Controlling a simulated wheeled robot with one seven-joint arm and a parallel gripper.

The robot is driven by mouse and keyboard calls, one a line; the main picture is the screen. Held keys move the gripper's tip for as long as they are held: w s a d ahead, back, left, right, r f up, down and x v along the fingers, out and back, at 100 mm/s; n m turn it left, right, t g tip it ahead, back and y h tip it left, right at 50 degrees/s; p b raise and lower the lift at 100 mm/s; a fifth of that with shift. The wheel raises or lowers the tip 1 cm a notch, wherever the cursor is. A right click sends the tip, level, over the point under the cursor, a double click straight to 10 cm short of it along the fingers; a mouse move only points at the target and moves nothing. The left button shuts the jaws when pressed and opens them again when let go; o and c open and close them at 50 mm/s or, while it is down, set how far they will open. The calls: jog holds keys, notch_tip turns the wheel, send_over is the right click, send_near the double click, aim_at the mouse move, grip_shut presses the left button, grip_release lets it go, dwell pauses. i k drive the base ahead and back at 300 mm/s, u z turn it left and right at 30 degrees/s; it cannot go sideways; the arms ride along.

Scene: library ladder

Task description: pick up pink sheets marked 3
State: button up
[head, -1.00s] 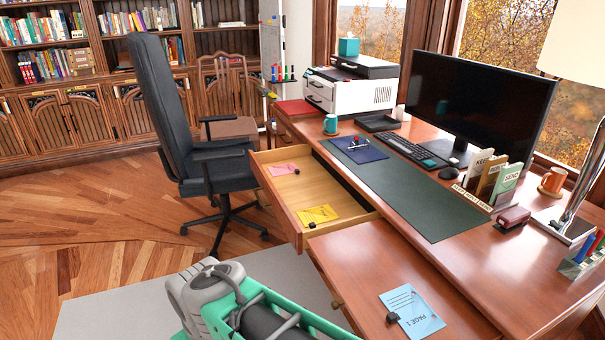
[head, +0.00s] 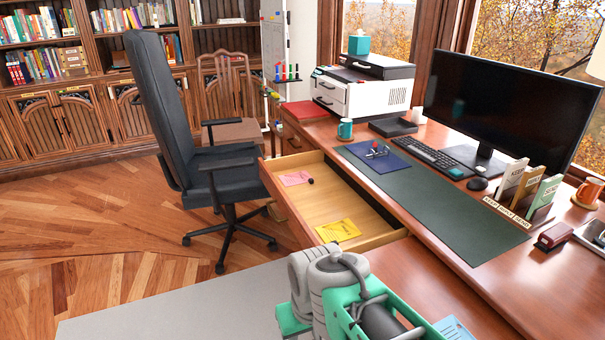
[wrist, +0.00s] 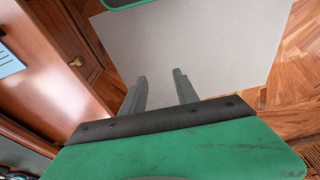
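A pink sheet (head: 294,178) lies in the far part of the open desk drawer (head: 325,197). A small dark object (head: 311,181) sits at its right edge. Any mark on the sheet is too small to read. A yellow sheet (head: 338,231) lies in the near part of the same drawer. My gripper (wrist: 160,85) shows in the wrist view with its two fingers apart and nothing between them, above the grey rug. In the head view my arm is at the bottom, on the near side of the drawer; the fingers are hidden there.
A blue sheet (head: 454,328) on the near desk surface is partly covered by my arm; it also shows in the wrist view (wrist: 8,62). A black office chair (head: 170,130) stands left of the drawer. The grey rug (head: 190,305) is clear.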

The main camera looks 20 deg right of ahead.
aim_at(294, 179)
jog(key=u, duration=0.05)
jog(key=i, duration=1.9)
